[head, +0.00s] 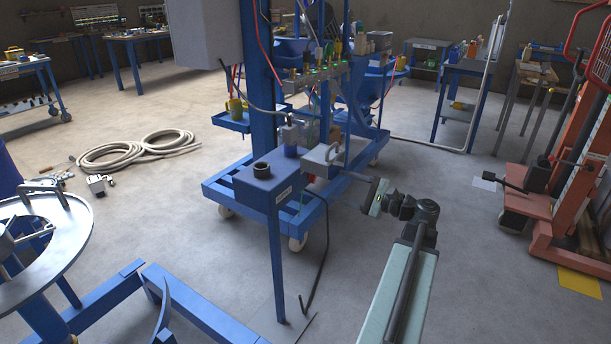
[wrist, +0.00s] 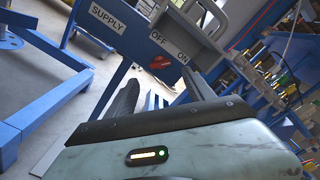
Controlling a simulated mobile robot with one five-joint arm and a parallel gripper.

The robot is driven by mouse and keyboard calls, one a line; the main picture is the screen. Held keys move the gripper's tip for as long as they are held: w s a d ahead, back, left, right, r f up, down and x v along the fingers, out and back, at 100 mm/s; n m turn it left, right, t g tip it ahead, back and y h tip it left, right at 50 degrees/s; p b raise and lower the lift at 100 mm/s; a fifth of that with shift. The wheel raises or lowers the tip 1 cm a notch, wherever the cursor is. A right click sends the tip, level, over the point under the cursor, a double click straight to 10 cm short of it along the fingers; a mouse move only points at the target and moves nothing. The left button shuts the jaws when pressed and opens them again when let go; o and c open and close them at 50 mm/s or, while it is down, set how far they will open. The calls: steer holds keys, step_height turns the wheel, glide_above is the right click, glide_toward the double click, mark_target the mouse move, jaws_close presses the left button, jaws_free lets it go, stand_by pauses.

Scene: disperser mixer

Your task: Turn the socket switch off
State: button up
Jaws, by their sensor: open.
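The red socket switch (wrist: 160,63) shows in the wrist view below the OFF label (wrist: 158,37), on a blue panel. The ON label (wrist: 183,57) is to its right. I cannot tell for sure which label the switch points to. My gripper (wrist: 160,80) is open, with one dark finger on each side of the switch in the picture. I see no clear contact. In the head view my gripper (head: 348,174) reaches left toward the blue supply box (head: 262,188) and the grey socket housing (head: 318,160). The switch is not clearly visible there.
A blue wheeled frame (head: 228,190) carries the box, a post and hoses. A black cable (head: 325,240) hangs in front. A round metal table (head: 60,250) stands at left, and an orange lift (head: 565,190) at right. Floor between is mostly clear.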

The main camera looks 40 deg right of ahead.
mark_target(316, 177)
steer(key=x, duration=0.8)
steer(key=shift+w, duration=0.15)
jaws_close()
steer(key=shift+n, duration=0.3)
steer(key=n, duration=0.7)
steer(key=shift+n, duration=4.1)
